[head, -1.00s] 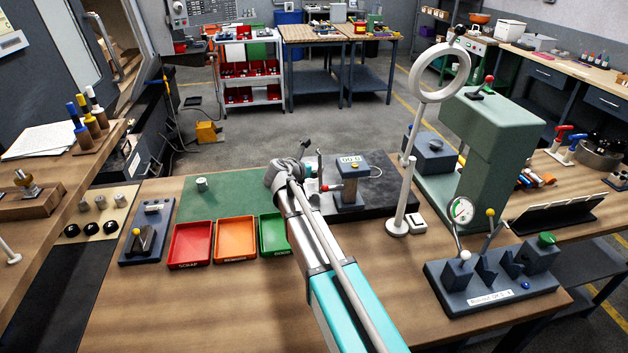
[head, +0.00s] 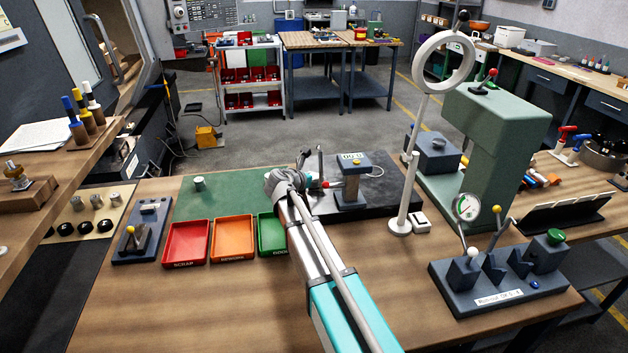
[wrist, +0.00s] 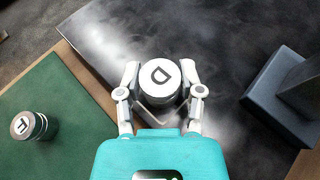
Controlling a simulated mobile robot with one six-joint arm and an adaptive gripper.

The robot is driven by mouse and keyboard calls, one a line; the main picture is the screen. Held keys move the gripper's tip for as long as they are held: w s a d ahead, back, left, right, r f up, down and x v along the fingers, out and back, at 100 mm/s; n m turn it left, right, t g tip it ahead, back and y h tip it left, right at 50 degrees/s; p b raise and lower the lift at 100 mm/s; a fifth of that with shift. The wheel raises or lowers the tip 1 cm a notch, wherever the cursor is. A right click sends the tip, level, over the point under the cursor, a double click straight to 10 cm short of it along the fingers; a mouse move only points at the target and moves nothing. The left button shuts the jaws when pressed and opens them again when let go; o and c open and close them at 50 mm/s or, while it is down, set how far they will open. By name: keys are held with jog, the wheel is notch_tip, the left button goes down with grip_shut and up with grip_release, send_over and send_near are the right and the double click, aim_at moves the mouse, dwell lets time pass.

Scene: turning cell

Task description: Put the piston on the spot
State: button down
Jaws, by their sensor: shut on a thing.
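My gripper (wrist: 160,72) is shut on a metal piston (wrist: 163,80) with a "D"-like mark on its pale top. One finger lies on each side of it, over the dark surface plate (wrist: 102,35). I cannot tell whether the piston touches the plate. In the head view my arm hides the fingers and the held piston. A second marked piston (wrist: 34,126) stands on the green mat (wrist: 60,105), left of my gripper; it also shows in the head view (head: 199,183). No marked spot is clearly visible.
A gauge stand (head: 352,185) is on the plate, right of my gripper. Red (head: 187,242), orange (head: 233,238) and green (head: 271,234) trays sit in front of the mat. A magnifier stand (head: 400,222) and a green press (head: 480,150) stand to the right.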

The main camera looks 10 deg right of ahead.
jog(key=shift+f, duration=0.15)
jog(key=shift+c, duration=1.2)
grip_release()
jog(key=shift+r, duration=0.2)
jog(key=shift+s+a+r, duration=0.15)
jog(key=shift+s, duration=0.05)
jog(key=p+v, duration=0.4)
jog(key=v, duration=0.7)
jog(key=shift+a+p, duration=0.25)
jog(key=shift+p, duration=0.05)
jog(key=shift+s+r, duration=0.1)
jog(key=shift+s, duration=0.05)
